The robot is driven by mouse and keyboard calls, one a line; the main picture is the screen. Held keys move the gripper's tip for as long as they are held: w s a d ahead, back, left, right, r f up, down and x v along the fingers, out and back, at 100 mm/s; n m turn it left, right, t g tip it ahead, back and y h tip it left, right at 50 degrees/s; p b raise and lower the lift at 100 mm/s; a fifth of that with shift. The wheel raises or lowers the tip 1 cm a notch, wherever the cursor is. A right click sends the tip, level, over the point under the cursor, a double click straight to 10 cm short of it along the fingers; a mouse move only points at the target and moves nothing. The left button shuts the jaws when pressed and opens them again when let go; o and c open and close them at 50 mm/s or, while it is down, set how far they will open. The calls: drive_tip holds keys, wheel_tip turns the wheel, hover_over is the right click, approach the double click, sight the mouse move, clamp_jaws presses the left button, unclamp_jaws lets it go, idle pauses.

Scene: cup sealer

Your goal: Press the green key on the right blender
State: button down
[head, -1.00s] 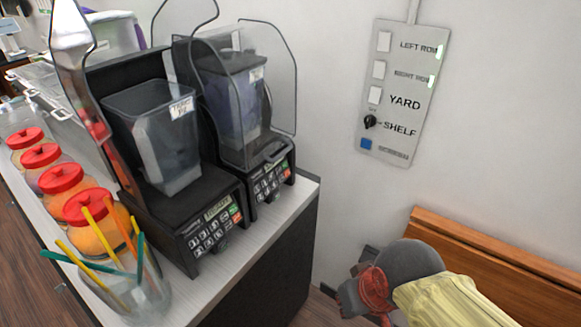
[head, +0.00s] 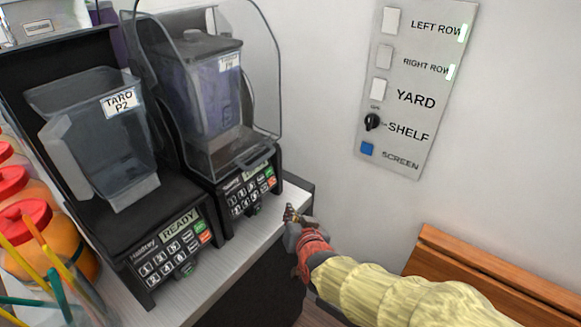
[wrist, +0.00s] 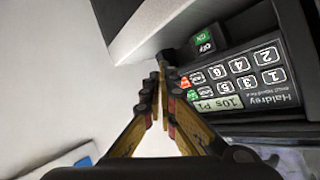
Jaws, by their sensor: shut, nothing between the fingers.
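The right blender (head: 205,85) has a dark jug under a clear hood and a black keypad base (head: 250,192). Its green key (head: 268,172) is at the keypad's upper right, above a red key (head: 271,182). In the wrist view the keypad appears upside down at the right, its green key (wrist: 191,97) partly behind the fingertips. My gripper (head: 289,212) is shut and empty, to the right of and a little below the keypad in the head view. The fingertips (wrist: 160,80) look close to the keypad's edge; I cannot tell whether they touch.
The left blender (head: 105,135) stands beside it, its display (head: 180,225) reading READY. A green and black rocker switch (wrist: 203,40) is on the right blender's base. Jars with red lids (head: 25,220) stand at left. A wall switch panel (head: 415,90) and wooden bench (head: 460,265) are at right.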

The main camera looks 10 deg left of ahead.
sight(275, 164)
drive_tip(key=w+d+r+m+t, duration=0.2)
drive_tip(key=w+r+t, duration=0.2)
drive_tip(key=r, duration=0.5)
drive_tip(key=shift+w+r, duration=0.15)
drive_tip(key=shift+w, duration=0.35)
drive_tip(key=w+a, duration=0.1)
drive_tip(key=a, duration=0.1)
drive_tip(key=a+f, duration=0.1)
drive_tip(key=a, duration=0.1)
drive_tip(key=w+a+f, duration=0.1)
drive_tip(key=a, duration=0.1)
drive_tip(key=shift+w+a+f, duration=0.15)
drive_tip(key=shift+w+f, duration=0.1)
drive_tip(key=shift+w, duration=0.1)
drive_tip(key=shift+w+a+f, duration=0.15)
drive_tip(key=shift+w+a, duration=0.15)
drive_tip(key=shift+a, duration=0.3)
drive_tip(key=shift+a+b, duration=0.1)
drive_tip(key=shift+b, duration=0.2)
drive_tip(key=shift+w+a+f, duration=0.1)
drive_tip(key=shift+w+a, duration=0.05)
drive_tip(key=shift+a, duration=0.15)
